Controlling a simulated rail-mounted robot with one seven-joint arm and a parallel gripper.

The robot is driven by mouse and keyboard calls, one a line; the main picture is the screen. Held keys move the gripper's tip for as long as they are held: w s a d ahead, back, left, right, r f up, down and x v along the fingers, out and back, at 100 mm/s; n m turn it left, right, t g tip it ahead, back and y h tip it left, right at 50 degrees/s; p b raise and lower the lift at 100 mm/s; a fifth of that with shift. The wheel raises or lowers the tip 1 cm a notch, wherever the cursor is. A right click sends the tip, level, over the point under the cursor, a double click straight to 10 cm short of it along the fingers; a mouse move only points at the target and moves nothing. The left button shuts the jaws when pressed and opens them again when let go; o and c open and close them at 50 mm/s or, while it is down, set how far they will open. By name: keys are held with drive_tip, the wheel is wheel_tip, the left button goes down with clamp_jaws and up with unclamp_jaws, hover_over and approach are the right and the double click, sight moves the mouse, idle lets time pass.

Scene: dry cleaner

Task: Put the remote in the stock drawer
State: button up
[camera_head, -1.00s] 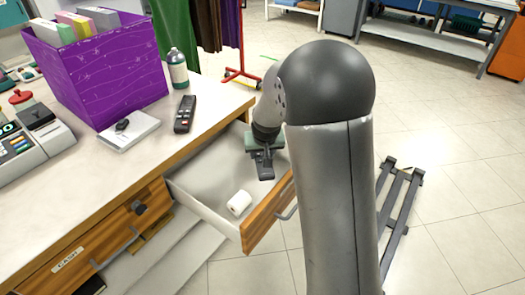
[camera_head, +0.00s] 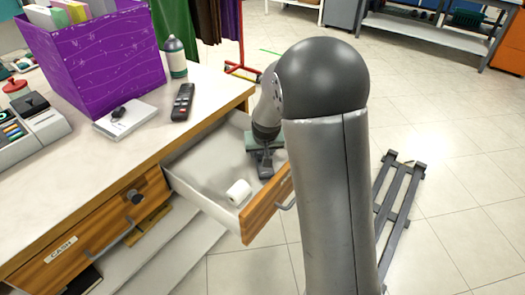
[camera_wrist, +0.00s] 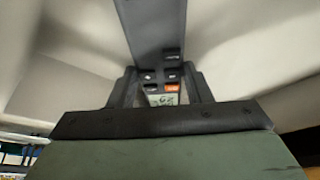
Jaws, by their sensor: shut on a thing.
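My gripper (camera_head: 264,158) is inside the open drawer (camera_head: 205,160), toward its back right. It is shut on a long dark-grey handheld device (camera_wrist: 157,30) with black buttons, an orange button and a small light patch with markings between the fingers. The device looks like a remote, but I cannot tell for sure; its far end is out of the wrist view. I cannot tell whether it touches the drawer floor. A black remote-like device (camera_head: 182,102) with buttons lies on the counter behind the drawer.
A white roll (camera_head: 239,192) lies in the drawer near its front. The closed drawer at left is labelled CASH (camera_head: 60,249). On the counter (camera_head: 95,165) stand a purple box (camera_head: 100,60), a bottle (camera_head: 175,58), a white pad (camera_head: 125,119) and a register (camera_head: 30,130).

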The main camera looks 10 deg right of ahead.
drive_tip(key=shift+f+b, duration=0.35)
drive_tip(key=shift+f, duration=0.1)
drive_tip(key=o, duration=1.2)
drive_tip(key=p+v, duration=0.3)
drive_tip(key=v, duration=1.4)
drive_tip(key=shift+r+p, duration=0.25)
drive_tip(key=shift+p, duration=0.15)
